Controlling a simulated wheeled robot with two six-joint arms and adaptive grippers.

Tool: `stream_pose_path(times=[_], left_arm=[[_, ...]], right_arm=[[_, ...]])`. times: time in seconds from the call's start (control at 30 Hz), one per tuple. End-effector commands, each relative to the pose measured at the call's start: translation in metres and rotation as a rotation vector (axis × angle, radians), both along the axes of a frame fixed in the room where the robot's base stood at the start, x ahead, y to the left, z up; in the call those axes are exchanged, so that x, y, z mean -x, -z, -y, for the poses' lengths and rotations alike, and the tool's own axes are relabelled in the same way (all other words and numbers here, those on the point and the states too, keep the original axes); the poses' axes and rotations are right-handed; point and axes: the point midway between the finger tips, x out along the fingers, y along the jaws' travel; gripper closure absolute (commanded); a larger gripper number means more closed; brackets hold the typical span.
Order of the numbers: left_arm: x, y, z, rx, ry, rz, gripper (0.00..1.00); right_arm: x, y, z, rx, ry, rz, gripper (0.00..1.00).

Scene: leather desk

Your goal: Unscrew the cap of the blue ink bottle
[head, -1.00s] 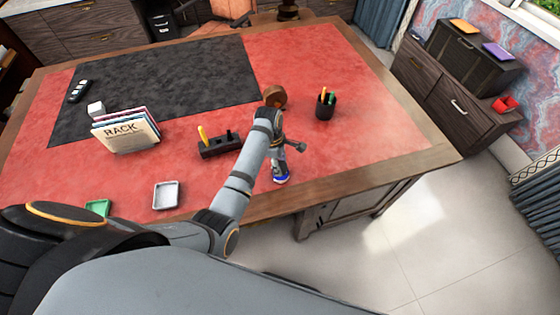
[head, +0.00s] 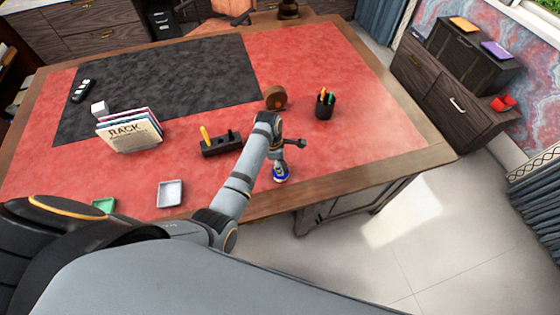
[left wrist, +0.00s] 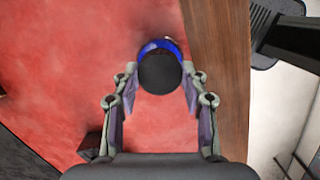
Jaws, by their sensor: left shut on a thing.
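The blue ink bottle (head: 281,176) stands on the red leather near the desk's front edge, mostly covered by my left gripper (head: 281,164) in the head view. In the left wrist view the bottle's blue body (left wrist: 158,46) shows behind its round black cap (left wrist: 160,72). My left gripper (left wrist: 160,88) points down at the bottle, with one finger on each side of the cap, and is shut on the cap. The exact contact is partly hidden. My right gripper is in neither view.
A black pen stand (head: 221,146) and a pen cup (head: 325,104) stand beyond the arm. A round brown object (head: 275,97) lies between them. The desk's wooden edge (left wrist: 219,70) runs close to the bottle.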

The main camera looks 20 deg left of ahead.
Motion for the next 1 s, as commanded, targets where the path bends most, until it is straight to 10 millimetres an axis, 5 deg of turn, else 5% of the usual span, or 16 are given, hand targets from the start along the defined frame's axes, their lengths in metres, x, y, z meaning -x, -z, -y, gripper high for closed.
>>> stream_pose_path(times=[1.0], left_arm=[[0.002,-0.002,0.001,0.0,-0.336,-0.004,0.85]], right_arm=[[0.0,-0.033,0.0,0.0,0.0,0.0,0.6]])
